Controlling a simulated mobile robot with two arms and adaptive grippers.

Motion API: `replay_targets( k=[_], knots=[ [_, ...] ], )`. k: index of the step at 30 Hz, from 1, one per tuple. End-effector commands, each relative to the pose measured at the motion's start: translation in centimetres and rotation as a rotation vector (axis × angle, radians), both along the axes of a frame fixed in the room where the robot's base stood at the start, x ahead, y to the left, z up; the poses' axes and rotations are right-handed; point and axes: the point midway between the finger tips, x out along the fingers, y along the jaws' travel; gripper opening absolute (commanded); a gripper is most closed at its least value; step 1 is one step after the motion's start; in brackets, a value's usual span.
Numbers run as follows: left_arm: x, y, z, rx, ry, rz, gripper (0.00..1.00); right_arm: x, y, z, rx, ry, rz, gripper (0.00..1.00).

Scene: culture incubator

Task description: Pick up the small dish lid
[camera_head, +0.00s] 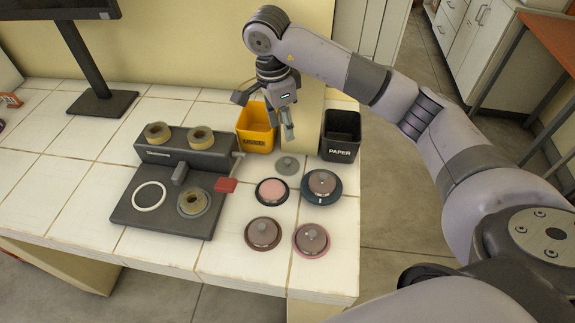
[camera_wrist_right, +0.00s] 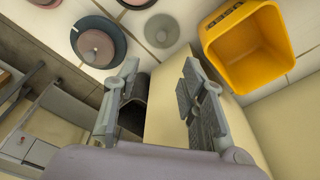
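A small grey-green dish lid (camera_head: 287,165) with a raised knob lies on the white tiled table, just behind an open dish with pink content (camera_head: 271,191). The lid also shows in the right wrist view (camera_wrist_right: 162,30), above and beyond the fingertips. My right gripper (camera_head: 264,118) is open and empty, above and behind the lid, near the yellow bin. In the wrist view the fingers (camera_wrist_right: 160,72) are spread wide with nothing between them. My left gripper is not in view.
Lidded dishes stand close by: one on a dark blue base (camera_head: 310,198), one brown (camera_head: 262,245), one pink-rimmed (camera_head: 311,250). A yellow bin (camera_head: 254,140) and black PAPER bin (camera_head: 341,147) stand behind. A dark grey device (camera_head: 135,211) is at left.

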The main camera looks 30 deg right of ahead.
Motion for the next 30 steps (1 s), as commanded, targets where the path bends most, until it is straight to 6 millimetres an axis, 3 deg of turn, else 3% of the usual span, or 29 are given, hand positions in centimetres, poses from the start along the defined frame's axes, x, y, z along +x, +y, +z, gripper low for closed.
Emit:
replay_targets(
  k=[9,17,25,30],
  knots=[
    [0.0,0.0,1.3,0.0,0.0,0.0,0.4,-0.1,-0.7,-5.9,0.0,0.004,0.0,0.38],
    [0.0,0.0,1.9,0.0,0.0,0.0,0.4,-0.1,-0.8,-7.9,0.001,0.002,0.0,0.38],
    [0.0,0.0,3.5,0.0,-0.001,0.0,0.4,0.0,-0.9,-11.8,0.001,0.003,-0.001,0.38],
    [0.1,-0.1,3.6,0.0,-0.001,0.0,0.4,0.1,-1.0,-12.6,0.0,-0.001,0.0,0.38]
  ],
)
